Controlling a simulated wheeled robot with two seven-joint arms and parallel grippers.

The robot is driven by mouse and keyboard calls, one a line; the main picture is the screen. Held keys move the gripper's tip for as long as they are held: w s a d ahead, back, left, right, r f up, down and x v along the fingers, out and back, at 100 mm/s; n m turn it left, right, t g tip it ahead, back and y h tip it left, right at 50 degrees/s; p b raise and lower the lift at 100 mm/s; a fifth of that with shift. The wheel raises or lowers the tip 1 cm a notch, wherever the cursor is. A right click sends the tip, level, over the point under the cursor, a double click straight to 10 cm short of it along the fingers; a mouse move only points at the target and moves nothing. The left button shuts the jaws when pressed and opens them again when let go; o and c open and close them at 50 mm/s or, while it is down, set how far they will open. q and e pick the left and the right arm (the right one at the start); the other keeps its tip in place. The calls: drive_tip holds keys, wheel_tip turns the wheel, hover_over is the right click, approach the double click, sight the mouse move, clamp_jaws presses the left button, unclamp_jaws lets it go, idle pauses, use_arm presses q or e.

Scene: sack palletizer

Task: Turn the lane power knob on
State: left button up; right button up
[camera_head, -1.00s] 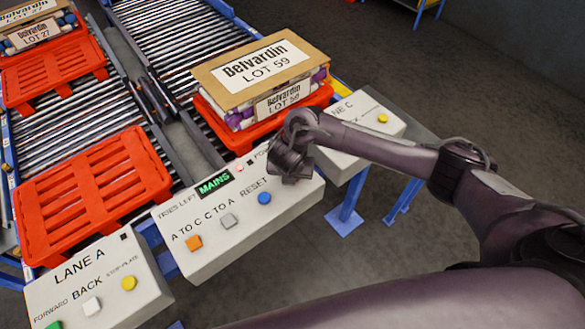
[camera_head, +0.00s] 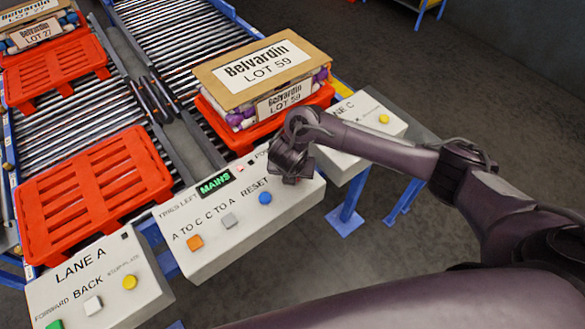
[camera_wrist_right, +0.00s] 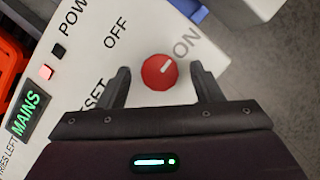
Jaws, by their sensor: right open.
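The red round lane power knob (camera_wrist_right: 159,72) sits on the white central control panel (camera_head: 225,245), between the printed words OFF and ON. Its white mark points up and to the right in the right wrist view, towards the ON side. My right gripper (camera_wrist_right: 160,67) is open, with one finger on each side of the knob and visible gaps between. I cannot tell how deep the fingertips reach. In the head view my right gripper (camera_head: 291,165) hides the knob at the panel's right end. My left gripper is not in view.
A green MAINS display (camera_head: 214,183) and a small red light (camera_wrist_right: 45,72) are on the panel. Orange, grey and blue buttons lie left of my gripper. A loaded red pallet (camera_head: 262,129) stands close behind it. Lane A (camera_head: 95,285) and lane C (camera_head: 365,130) panels flank it.

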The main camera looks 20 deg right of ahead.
sight(291, 188)
drive_tip(key=v, duration=0.3)
drive_tip(key=shift+w+a+r+b, duration=0.15)
drive_tip(key=shift+a+r+b, duration=0.15)
drive_tip(key=shift+a+r, duration=0.1)
drive_tip(key=shift+s+d+r, duration=0.15)
drive_tip(key=shift+s+r, duration=0.1)
drive_tip(key=shift+r, duration=0.15)
drive_tip(key=v, duration=0.1)
drive_tip(key=p+v, duration=0.1)
drive_tip(key=shift+s+r, duration=0.35)
